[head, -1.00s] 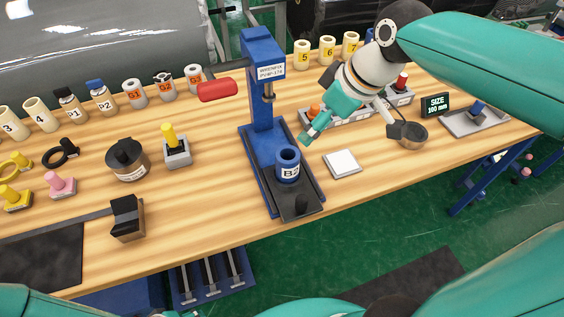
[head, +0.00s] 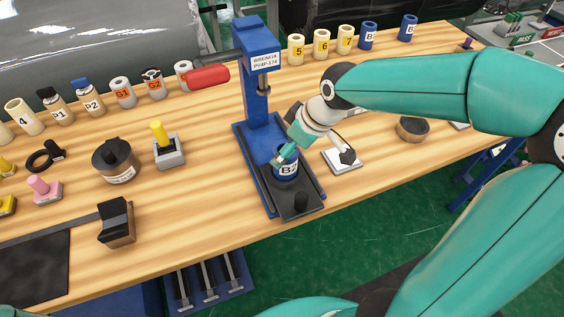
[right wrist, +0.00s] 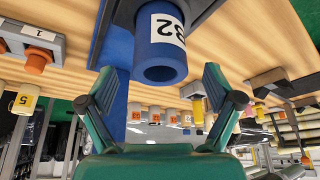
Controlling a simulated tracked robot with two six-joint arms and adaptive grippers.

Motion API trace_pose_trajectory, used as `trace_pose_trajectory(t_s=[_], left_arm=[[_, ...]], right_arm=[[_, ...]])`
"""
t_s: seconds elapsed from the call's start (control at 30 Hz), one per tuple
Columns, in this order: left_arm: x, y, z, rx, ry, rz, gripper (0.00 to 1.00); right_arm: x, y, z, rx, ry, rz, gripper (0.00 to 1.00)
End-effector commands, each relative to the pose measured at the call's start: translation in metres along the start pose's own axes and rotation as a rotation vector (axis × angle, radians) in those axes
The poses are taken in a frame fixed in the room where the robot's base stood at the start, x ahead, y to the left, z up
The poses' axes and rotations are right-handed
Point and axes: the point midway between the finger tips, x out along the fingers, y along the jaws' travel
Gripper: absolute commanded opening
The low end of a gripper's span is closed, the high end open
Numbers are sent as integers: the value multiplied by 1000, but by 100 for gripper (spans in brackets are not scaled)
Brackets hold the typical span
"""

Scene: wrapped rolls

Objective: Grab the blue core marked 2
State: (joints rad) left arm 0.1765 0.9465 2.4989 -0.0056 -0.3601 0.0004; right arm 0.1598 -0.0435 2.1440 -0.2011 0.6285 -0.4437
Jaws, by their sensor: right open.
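The blue core marked B2 (head: 287,171) stands upright on the black base of the blue press (head: 252,110). In the right wrist view the same core (right wrist: 162,50) shows its open end and its label upside down. My right gripper (head: 290,152) is at the top of the core, covering part of its rim in the head view. In the right wrist view its two fingers (right wrist: 158,90) are spread wide with nothing between them, the core lying just beyond the tips. Whether a finger touches the core I cannot tell. My left gripper is out of view.
The press column stands close behind the core, with a red handle (head: 208,76) at upper left. Two other blue cores (head: 369,36) stand at the back.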

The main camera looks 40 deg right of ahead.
Motion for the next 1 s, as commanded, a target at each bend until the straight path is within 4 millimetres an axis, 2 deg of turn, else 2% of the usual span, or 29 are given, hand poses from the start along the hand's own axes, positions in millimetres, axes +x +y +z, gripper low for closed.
trace_pose_trajectory(t_s=[0.2, 0.5, 0.8, 1.0], left_arm=[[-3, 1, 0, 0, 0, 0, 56], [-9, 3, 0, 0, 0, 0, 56], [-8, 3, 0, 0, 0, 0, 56], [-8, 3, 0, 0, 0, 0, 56]], right_arm=[[13, 0, 0, 1, -2, -1, 90], [52, 1, -1, 1, -3, -1, 90], [57, 1, -2, 1, 0, 0, 90], [57, 1, -2, 1, 0, 0, 57]])
